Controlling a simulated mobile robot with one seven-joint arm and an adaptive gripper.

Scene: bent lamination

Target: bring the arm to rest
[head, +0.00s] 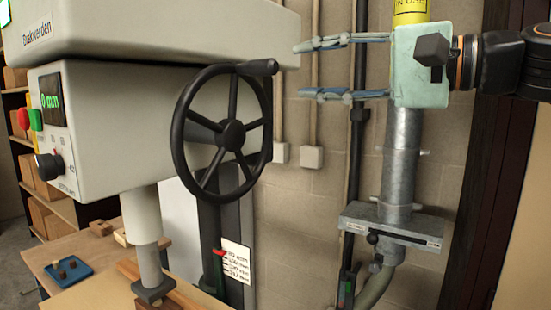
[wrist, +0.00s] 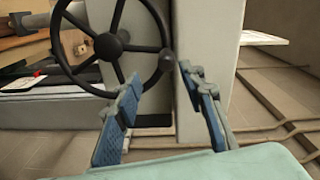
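My gripper (head: 310,70) is at the upper right of the head view, level, with its two fingers pointing left toward the press. The fingers are spread wide apart, and nothing is between them. In the wrist view my gripper (wrist: 168,92) shows two blue-padded fingers, also apart and empty. The black handwheel (head: 232,135) of the press is to the left of the fingertips, with a visible gap in the head view. The handwheel also shows ahead of the fingers in the wrist view (wrist: 108,45).
The grey press (head: 105,130) fills the left, its ram (head: 142,220) reaching down over a wooden table (head: 90,255). A blue tray (head: 68,270) holds small dark pieces. A metal duct (head: 400,160) runs down the block wall behind my gripper. Shelves with boxes (head: 45,190) stand far left.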

